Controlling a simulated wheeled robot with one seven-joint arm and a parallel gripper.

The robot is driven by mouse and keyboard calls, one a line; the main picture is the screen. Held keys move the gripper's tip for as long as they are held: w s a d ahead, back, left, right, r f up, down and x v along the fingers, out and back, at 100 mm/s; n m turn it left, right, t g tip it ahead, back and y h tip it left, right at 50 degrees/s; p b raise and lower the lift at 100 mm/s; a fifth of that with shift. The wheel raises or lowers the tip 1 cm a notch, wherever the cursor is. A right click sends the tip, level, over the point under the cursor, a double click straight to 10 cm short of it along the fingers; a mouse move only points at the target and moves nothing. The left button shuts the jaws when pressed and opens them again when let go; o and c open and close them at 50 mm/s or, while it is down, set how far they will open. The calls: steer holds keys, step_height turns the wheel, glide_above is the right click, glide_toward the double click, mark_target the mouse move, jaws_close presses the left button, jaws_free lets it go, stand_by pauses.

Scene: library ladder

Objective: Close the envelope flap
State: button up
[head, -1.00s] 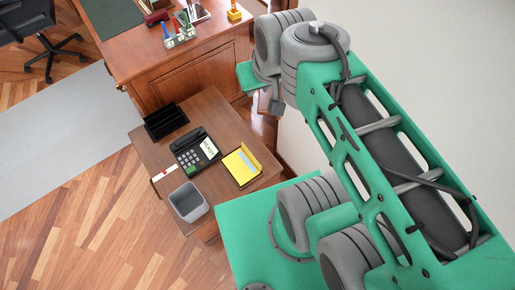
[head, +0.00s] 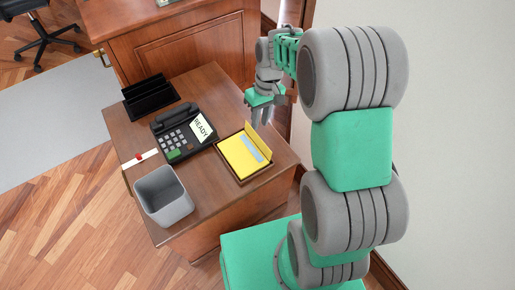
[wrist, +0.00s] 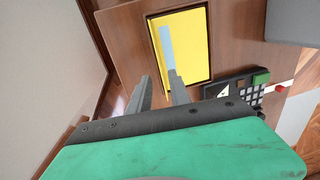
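A yellow envelope (head: 236,158) lies in a shallow brown tray (head: 242,182) on the small wooden desk. A pale blue sheet (head: 254,151) shows at its right side, with a narrow yellow strip beyond it that looks like the raised flap (head: 258,141); its exact angle is hard to tell. In the wrist view the envelope (wrist: 192,48) and blue sheet (wrist: 167,47) lie ahead of the fingers.
A black phone (head: 184,132) with a READY screen is left of the tray. A grey bin (head: 163,195) and a black organizer (head: 150,97) also stand on the desk (head: 213,88). A larger desk (head: 195,48) is behind; a pale wall (head: 450,140) is at right.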

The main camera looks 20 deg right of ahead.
mark_target(257, 135)
steer(key=f, duration=0.2)
steer(key=f+b, duration=0.1)
steer(key=f, duration=0.2)
steer(key=a+f, duration=0.1)
steer(key=f, duration=0.1)
steer(key=shift+s+f, duration=0.15)
steer(key=shift+f, duration=0.15)
jaws_close()
stand_by(1.0)
